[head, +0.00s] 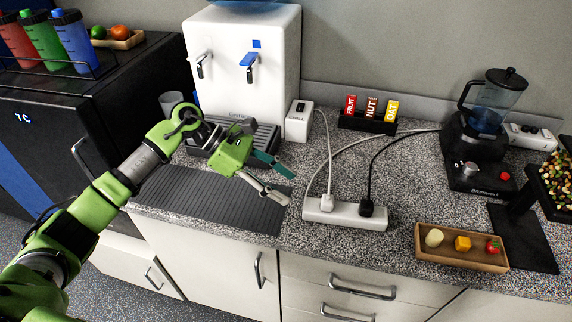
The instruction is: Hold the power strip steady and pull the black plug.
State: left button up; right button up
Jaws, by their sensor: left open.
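A white power strip (346,214) lies near the front edge of the speckled counter. The black plug (366,208) sits in its right half, with a black cable rising behind it. A white plug (326,203) sits in its left half, with a white cable. My left gripper (287,184) reaches in from the left over the counter. Its fingers are spread and empty, to the left of the strip and apart from it. My right gripper is not in view.
A tray of food pieces (462,258) lies right of the strip, near the edge. A blender (485,130) stands behind it. A water dispenser (245,65) and dark ribbed mat (200,194) are at left. A snack bar holder (367,122) stands at the back.

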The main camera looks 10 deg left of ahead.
aim_at(308, 204)
pick_arm(q)
jog(key=shift+a+f, duration=0.1)
jog(key=shift+a, duration=0.15)
jog(key=d, duration=0.1)
jog(key=s+d+f, duration=0.1)
jog(key=shift+s+d+f, duration=0.1)
jog(key=shift+s+d, duration=0.05)
jog(key=shift+d, duration=0.15)
jog(key=x, duration=0.5)
jog(key=shift+a, duration=0.1)
jog(key=shift+d+f, duration=0.25)
jog(key=shift+f, duration=0.05)
jog(key=shift+w+d+f, duration=0.25)
jog(key=shift+d+f, duration=0.05)
jog(key=shift+d, duration=0.2)
jog(key=shift+f, duration=0.1)
jog(key=c, duration=0.9)
jog(key=shift+c, duration=1)
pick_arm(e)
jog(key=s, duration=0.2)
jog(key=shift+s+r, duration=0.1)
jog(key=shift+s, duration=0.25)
